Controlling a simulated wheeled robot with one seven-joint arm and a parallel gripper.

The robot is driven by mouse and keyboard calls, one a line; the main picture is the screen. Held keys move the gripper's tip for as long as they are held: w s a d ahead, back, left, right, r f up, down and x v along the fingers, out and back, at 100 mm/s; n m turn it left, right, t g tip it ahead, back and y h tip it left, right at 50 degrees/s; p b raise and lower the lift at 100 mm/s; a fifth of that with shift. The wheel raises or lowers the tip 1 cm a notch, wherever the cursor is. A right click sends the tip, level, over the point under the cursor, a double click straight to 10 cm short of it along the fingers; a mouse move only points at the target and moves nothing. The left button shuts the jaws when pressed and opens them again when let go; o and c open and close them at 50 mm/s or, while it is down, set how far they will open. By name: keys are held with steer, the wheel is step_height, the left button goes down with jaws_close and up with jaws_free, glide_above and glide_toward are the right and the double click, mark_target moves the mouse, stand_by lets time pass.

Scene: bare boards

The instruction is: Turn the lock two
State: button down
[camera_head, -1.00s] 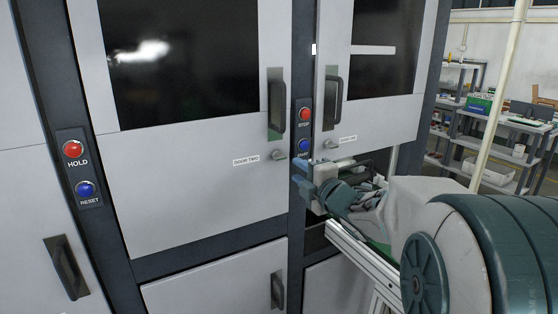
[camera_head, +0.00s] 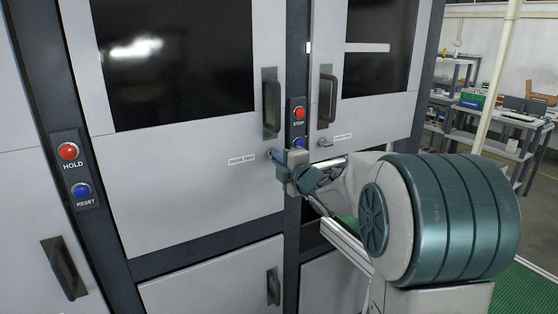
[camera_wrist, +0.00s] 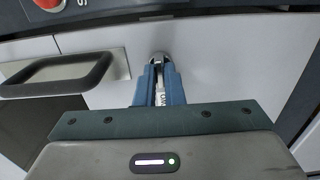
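Lock two is a small round knob (camera_wrist: 161,57) on the pale door panel, in line with my fingertips in the wrist view. In the head view my gripper covers it, just right of the DOOR TWO label (camera_head: 242,159). My gripper (camera_head: 279,158) points at the panel there; its blue fingers also show in the wrist view (camera_wrist: 160,72). A narrow gap shows between the fingers, with part of the white label in it. The fingertips are at the knob, one on each side; whether they press on it I cannot tell.
Door two's handle (camera_head: 271,104) is above the lock and lies left of my fingers in the wrist view (camera_wrist: 60,74). The red STOP button (camera_head: 298,112) and a blue button (camera_head: 298,142) are on the dark post close by. Another door handle (camera_head: 328,98) is to the right.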

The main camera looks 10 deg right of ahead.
stand_by(0.4)
steer(key=shift+m+p, duration=1.35)
steer(key=shift+m, duration=7.65)
steer(key=c, duration=1.5)
jaws_free()
